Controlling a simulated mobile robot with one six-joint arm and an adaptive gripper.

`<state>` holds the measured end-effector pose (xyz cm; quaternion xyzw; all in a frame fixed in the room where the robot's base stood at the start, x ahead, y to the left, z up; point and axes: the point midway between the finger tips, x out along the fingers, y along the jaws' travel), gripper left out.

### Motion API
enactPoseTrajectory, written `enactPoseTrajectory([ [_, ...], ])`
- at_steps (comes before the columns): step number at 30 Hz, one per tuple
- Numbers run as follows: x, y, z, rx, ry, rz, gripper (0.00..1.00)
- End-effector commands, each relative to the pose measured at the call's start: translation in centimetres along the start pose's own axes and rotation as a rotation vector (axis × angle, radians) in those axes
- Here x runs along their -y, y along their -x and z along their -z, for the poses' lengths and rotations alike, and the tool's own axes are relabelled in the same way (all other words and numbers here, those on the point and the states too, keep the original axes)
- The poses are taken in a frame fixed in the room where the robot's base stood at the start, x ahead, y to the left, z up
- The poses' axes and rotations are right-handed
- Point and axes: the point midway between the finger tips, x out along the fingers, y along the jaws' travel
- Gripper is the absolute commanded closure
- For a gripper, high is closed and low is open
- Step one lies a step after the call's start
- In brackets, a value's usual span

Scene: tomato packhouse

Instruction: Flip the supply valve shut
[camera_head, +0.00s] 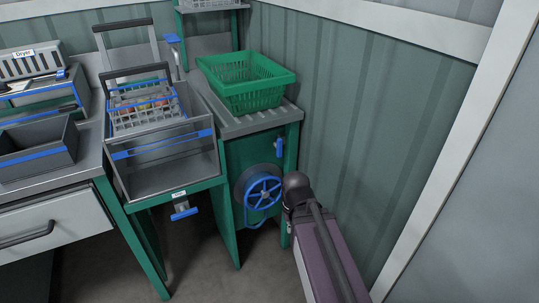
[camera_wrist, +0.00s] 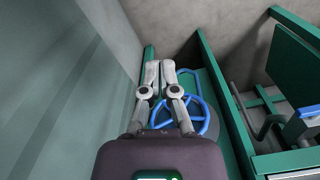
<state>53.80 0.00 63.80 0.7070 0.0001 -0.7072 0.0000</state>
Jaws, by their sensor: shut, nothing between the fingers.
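Two blue levers could be the supply valve; I cannot tell which. One blue lever (camera_head: 279,147) hangs upright on the front of the green cabinet, at its upper right. The other blue lever (camera_head: 183,211) is under the grey basin, below a small label. A blue spoked wheel (camera_head: 262,192) sits lower on the cabinet; it also shows in the wrist view (camera_wrist: 205,121), partly hidden behind the fingers. My gripper (camera_wrist: 160,66) is shut and empty, its fingers overlapping the wheel in that view. Contact cannot be told. In the head view my arm hides the fingers.
A green crate (camera_head: 246,81) stands on the cabinet's ribbed top. The grey basin (camera_head: 168,171) has a wire basket (camera_head: 144,113) over it. The corrugated wall (camera_head: 364,120) is close on the right. Floor (camera_head: 195,254) is open below the basin.

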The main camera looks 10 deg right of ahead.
Motion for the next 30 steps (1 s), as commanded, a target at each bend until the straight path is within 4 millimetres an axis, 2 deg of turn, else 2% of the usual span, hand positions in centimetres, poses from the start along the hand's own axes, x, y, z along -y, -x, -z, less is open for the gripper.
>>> enactPoseTrajectory([
  [11, 0.0, -0.1, 0.1, -0.002, 0.001, -0.004, 1.00],
  [17, -0.8, -0.8, 0.9, -0.033, 0.014, -0.068, 1.00],
  [23, -2.0, -1.9, 3.4, -0.123, 0.065, -0.240, 1.00],
  [30, -2.8, -1.9, 8.0, -0.297, 0.195, -0.541, 1.00],
])
